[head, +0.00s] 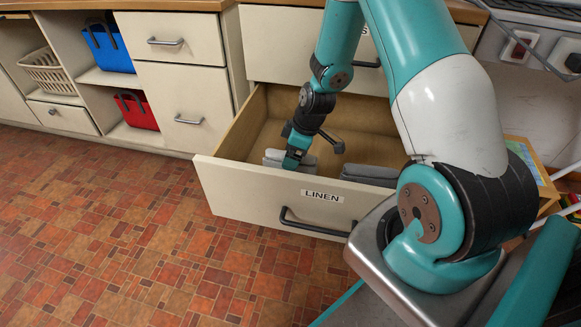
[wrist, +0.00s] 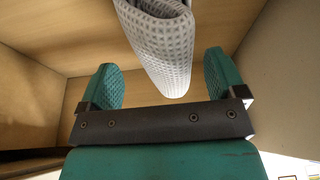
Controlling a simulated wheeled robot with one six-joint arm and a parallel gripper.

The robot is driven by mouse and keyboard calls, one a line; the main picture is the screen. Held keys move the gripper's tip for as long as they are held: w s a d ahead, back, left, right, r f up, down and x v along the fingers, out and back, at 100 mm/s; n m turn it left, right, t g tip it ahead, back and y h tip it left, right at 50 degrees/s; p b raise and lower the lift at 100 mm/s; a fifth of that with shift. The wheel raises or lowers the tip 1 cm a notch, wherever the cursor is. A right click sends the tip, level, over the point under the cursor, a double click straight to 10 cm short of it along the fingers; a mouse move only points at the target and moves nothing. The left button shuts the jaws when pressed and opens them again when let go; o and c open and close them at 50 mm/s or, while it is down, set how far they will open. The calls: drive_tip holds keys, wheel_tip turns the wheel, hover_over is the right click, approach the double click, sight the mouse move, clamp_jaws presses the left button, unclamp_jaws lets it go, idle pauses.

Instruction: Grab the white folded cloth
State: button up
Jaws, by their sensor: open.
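The white folded cloth (wrist: 162,50) looks pale grey-white with a waffle weave and a rounded fold. In the wrist view it reaches from the top edge down between the two teal fingers, with a gap on each side. In the head view a pale folded cloth (head: 273,157) lies in the open drawer just behind its front panel, partly hidden by my gripper (head: 291,160). My gripper also shows in the wrist view (wrist: 160,80); it is open, its fingers on either side of the cloth and not closed on it.
The drawer labelled LINEN (head: 255,197) is pulled out, its front panel close to my gripper. A darker grey folded cloth (head: 370,174) lies further right inside it. A closed drawer (head: 285,45) is above. The tiled floor (head: 110,240) at left is clear.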

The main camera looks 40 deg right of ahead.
drive_tip(key=shift+x, duration=1.3)
drive_tip(key=shift+f, duration=0.1)
drive_tip(key=c, duration=1)
